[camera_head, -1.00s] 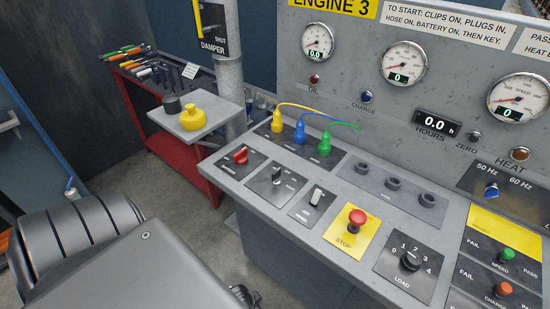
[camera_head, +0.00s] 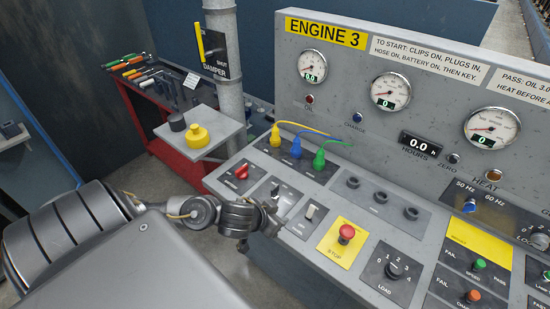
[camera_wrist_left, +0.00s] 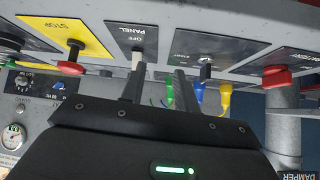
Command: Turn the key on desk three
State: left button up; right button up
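The desk marked ENGINE 3 (camera_head: 326,33) stands ahead of me. Its small key switch (camera_head: 275,189) sits on a dark plate between the red battery switch (camera_head: 242,172) and the white panel switch (camera_head: 310,211). My left gripper (camera_head: 270,212) is at the desk's front edge, just in front of the key plate. In the left wrist view, which is turned over, my left gripper (camera_wrist_left: 158,82) has its two fingers apart with nothing between them. The key (camera_wrist_left: 206,68) shows beside the fingers, not between them. My right gripper is not in view.
A red stop button (camera_head: 346,232) and a load dial (camera_head: 393,270) lie to the right. Yellow, blue and green plugs (camera_head: 319,160) with cables stand behind the key. A side shelf (camera_head: 212,123) holds a yellow jug (camera_head: 197,136). A red tool cart (camera_head: 150,140) stands beyond.

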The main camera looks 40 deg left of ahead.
pick_arm(q)
jog(key=n, duration=0.1)
send_near(275, 188)
jog(key=d, duration=0.1)
jog(key=shift+n+y, duration=0.3)
jog(key=shift+y, duration=0.1)
jog(key=x, duration=1)
jog(key=shift+w+a+f, duration=0.1)
jog(key=shift+a, duration=0.2)
grip_shut()
